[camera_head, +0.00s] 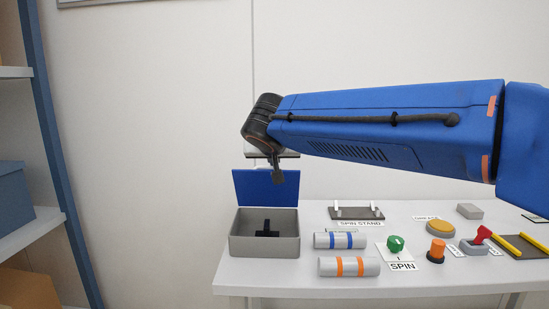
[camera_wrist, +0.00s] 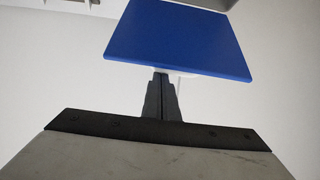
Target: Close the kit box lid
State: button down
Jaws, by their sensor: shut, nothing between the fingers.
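The grey kit box (camera_head: 264,245) stands at the left end of the white table. Its blue lid (camera_head: 262,187) is open and stands nearly upright along the box's back edge. A small black piece (camera_head: 267,230) sits inside the box. In the wrist view the shut, empty fingers (camera_wrist: 162,88) reach toward the bottom edge of the blue lid (camera_wrist: 180,40).
Two white rolls with blue bands (camera_head: 340,240) and orange bands (camera_head: 348,267) lie right of the box. A dark spin stand (camera_head: 357,213), a green knob (camera_head: 396,243) and an orange button (camera_head: 437,250) are further right. Blue-framed shelving (camera_head: 50,150) stands at the left.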

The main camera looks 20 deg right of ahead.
jog(key=shift+s+a+f, duration=0.1)
jog(key=shift+s, duration=0.25)
jog(key=shift+s+a+f, duration=0.15)
jog(key=shift+s, duration=0.25)
jog(key=shift+s+a+f, duration=0.1)
jog(key=shift+s, duration=0.3)
jog(key=s+a+f, duration=0.3)
jog(key=s+f, duration=0.5)
jog(key=shift+s, duration=0.4)
jog(key=shift+d, duration=0.1)
